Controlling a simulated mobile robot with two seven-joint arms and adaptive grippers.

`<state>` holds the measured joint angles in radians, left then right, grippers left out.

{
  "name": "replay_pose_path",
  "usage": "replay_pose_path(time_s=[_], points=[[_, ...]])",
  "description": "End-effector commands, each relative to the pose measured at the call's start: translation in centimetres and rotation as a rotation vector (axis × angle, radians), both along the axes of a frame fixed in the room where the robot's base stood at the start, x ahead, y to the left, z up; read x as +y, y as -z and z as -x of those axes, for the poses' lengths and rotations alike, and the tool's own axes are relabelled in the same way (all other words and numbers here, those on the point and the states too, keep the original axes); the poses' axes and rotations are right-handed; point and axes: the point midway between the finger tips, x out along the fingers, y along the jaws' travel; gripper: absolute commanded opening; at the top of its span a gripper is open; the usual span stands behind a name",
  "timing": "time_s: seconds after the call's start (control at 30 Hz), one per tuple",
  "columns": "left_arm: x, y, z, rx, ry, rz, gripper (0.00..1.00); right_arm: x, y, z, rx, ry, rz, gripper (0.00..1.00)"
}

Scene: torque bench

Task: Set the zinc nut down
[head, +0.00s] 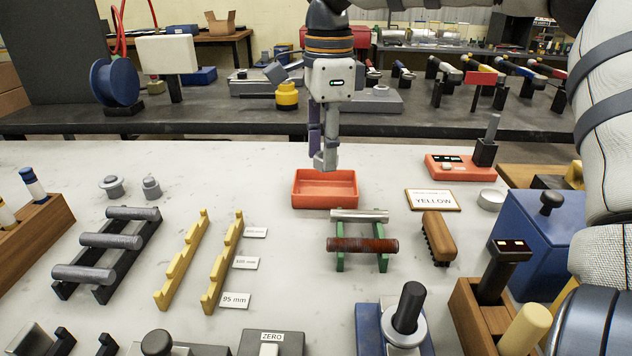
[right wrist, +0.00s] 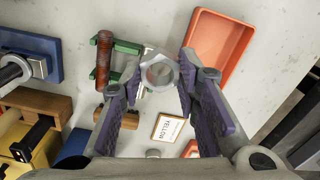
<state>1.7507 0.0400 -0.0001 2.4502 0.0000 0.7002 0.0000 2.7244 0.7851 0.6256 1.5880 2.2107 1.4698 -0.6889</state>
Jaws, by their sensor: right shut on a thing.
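My right gripper (head: 324,160) points down near the orange tray (head: 325,203) and is shut on the zinc nut. In the right wrist view, the nut (right wrist: 161,73) is a pale grey hexagonal ring held between the purple-padded fingertips of the gripper (right wrist: 160,80). In the head view the nut is hard to tell from the grey fingertips, which show by the tray's far rim. The tray also shows in the right wrist view (right wrist: 222,50), where it looks empty, beside the nut. My left gripper is not in view.
A green stand (head: 340,262) with a silver rod and a rusty rod is in front of the tray. A "YELLOW" card (head: 433,200) lies to its right. An orange device (head: 458,168) stands farther right. Yellow racks (head: 182,262) are to the left. White tabletop is clear left of the tray.

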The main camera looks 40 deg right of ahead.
Motion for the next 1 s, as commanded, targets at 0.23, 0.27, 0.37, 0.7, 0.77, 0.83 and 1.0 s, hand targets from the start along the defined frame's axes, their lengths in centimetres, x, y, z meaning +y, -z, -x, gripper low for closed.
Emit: replay_pose_path(time_s=[0.23,0.27,0.37,0.7,0.77,0.83,1.0], points=[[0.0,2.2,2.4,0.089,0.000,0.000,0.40,-4.5,5.9,-4.7,0.028,0.002,0.002,0.00],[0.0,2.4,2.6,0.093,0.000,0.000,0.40,-4.8,6.4,-5.0,0.026,0.003,0.002,0.00],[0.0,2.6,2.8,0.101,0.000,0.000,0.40,-5.6,7.4,-5.8,0.021,0.002,0.002,0.00],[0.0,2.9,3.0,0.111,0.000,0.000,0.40,-6.5,11.3,-6.6,0.015,0.000,0.002,0.00],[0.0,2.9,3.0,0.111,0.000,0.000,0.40,-6.5,11.6,-6.7,0.013,0.000,0.002,0.00],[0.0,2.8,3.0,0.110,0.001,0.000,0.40,-6.5,11.5,-6.7,0.012,0.000,0.001,0.00],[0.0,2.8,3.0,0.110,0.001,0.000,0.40,-6.5,11.7,-6.7,0.013,0.000,0.001,0.00]])
